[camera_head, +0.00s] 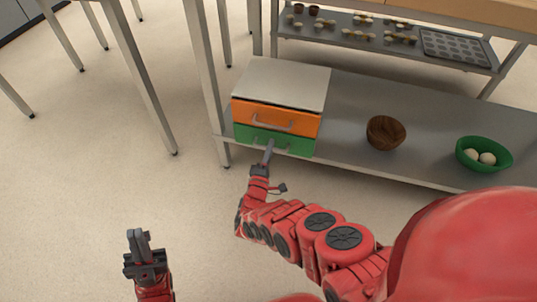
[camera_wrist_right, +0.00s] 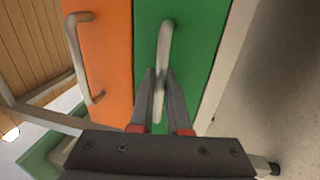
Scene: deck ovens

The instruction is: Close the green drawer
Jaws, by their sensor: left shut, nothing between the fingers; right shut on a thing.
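The green drawer (camera_head: 305,146) is the lower one of a small two-drawer cabinet (camera_head: 285,82) on a metal shelf. It looks flush or nearly flush with the orange drawer (camera_head: 305,123) above it. My right gripper (camera_head: 268,152) reaches its front from below and is shut on the drawer handle. In the right wrist view, the green drawer (camera_wrist_right: 205,45) fills the middle, and the fingers close on its metal handle (camera_wrist_right: 165,45). The fingertips hide part of the handle. My left gripper (camera_head: 140,238) is shut and empty, at the lower left over the floor.
A brown bowl (camera_head: 385,132) and a green bowl (camera_head: 470,145) with eggs stand on the shelf to the right of the cabinet. Table legs (camera_head: 140,75) stand at the left. A tray (camera_head: 455,47) lies on a rack behind. The floor in front is clear.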

